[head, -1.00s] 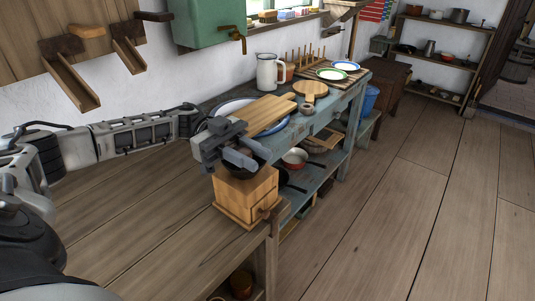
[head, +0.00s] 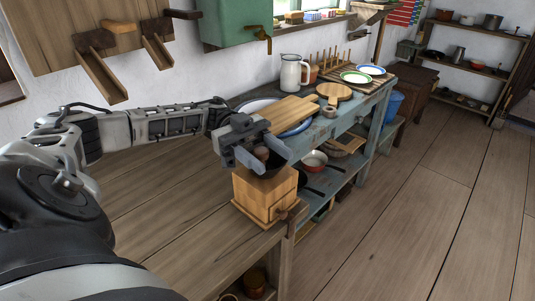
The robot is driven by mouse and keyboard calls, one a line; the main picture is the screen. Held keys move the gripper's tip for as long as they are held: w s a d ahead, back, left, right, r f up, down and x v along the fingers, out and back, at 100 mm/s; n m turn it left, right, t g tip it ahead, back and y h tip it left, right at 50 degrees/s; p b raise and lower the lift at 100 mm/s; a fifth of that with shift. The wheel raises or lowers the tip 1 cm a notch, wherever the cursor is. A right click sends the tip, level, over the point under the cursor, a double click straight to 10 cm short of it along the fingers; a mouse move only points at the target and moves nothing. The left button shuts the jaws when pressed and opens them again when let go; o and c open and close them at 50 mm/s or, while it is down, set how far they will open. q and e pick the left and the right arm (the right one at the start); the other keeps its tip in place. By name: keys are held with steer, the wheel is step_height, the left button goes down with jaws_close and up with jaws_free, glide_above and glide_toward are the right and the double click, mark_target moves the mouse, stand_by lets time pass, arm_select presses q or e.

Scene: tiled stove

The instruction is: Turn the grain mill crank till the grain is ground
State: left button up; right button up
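The grain mill (head: 263,196) is a light wooden box on a base plate at the front right corner of the wooden bench. A dark round hopper sits on top, partly hidden by my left gripper (head: 262,156). A small brown knob (head: 262,153) shows between the two grey fingers, which stand apart on either side of it. I cannot tell whether they press on it. The crank arm and any grain are hidden. A small brown knob (head: 282,214) is on the mill's lower front. My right gripper is not in view.
Behind the mill, a blue table (head: 352,119) holds a cutting board (head: 290,112), a white jug (head: 294,72) and plates. A green box (head: 236,22) and wooden chutes (head: 103,76) are on the wall above. The bench (head: 160,215) left of the mill is clear.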

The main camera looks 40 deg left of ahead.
arm_select(q)
steer(key=a, duration=0.2)
steer(key=a+b, duration=0.1)
steer(key=a, duration=0.1)
steer(key=w+a+b, duration=0.1)
steer(key=a, duration=0.1)
steer(key=shift+a+f, duration=0.1)
steer(key=shift+a, duration=0.6)
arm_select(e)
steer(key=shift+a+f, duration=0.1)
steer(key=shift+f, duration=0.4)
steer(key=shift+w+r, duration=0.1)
